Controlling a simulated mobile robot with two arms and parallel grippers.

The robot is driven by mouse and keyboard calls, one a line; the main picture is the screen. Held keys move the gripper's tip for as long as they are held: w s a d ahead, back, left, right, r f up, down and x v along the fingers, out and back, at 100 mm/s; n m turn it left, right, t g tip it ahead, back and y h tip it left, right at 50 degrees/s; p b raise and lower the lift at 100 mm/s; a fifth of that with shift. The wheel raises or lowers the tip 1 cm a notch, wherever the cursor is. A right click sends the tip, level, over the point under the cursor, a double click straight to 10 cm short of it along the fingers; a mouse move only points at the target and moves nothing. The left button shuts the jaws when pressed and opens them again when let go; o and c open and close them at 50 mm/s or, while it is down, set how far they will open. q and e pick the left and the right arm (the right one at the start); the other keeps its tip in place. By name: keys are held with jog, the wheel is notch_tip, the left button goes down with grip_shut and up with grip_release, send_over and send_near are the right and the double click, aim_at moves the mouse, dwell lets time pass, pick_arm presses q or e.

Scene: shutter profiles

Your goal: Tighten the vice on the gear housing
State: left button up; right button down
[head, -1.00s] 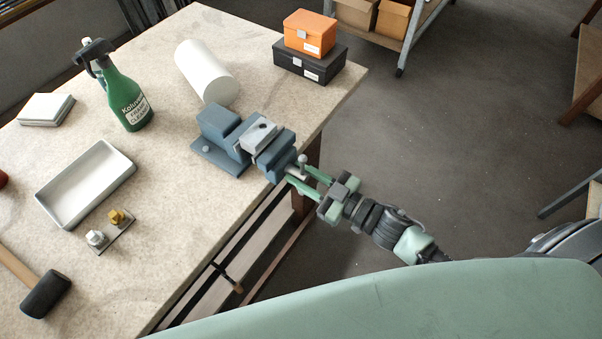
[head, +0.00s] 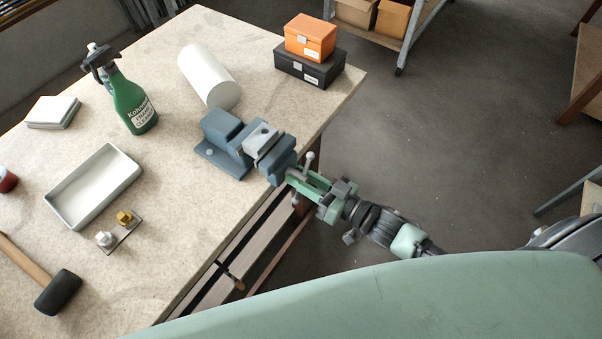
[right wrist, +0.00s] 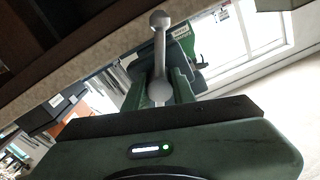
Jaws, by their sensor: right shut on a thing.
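The blue-grey vice (head: 222,132) is fixed at the bench's right edge. The gear housing, a light grey block with a dark hole (head: 261,138), sits between its jaws; I cannot tell how tightly. The vice handle (head: 309,160) is a metal bar with ball ends on the edge-facing side of the vice. My right gripper (head: 301,181) is shut on this handle. In the right wrist view the handle (right wrist: 159,45) stands between the green fingers of the right gripper (right wrist: 157,83), one ball end beyond them. My left gripper is out of view.
On the bench (head: 180,260) are a white cylinder (head: 209,75), a green spray bottle (head: 130,105), a tray (head: 70,214), a bolt plate (head: 122,236), a mallet (head: 58,293) and orange (head: 311,36) and black (head: 309,66) boxes. Floor beyond the edge is open.

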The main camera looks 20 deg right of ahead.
jog(key=shift+m, duration=1.1)
jog(key=c, duration=1.2)
grip_release()
jog(key=shift+o, duration=0.2)
jog(key=shift+d, duration=0.1)
jog(key=shift+s+d+f, duration=0.1)
jog(key=shift+s+d, duration=0.05)
jog(key=shift+s, duration=0.1)
jog(key=b+v, duration=0.1)
jog(key=v, duration=0.6)
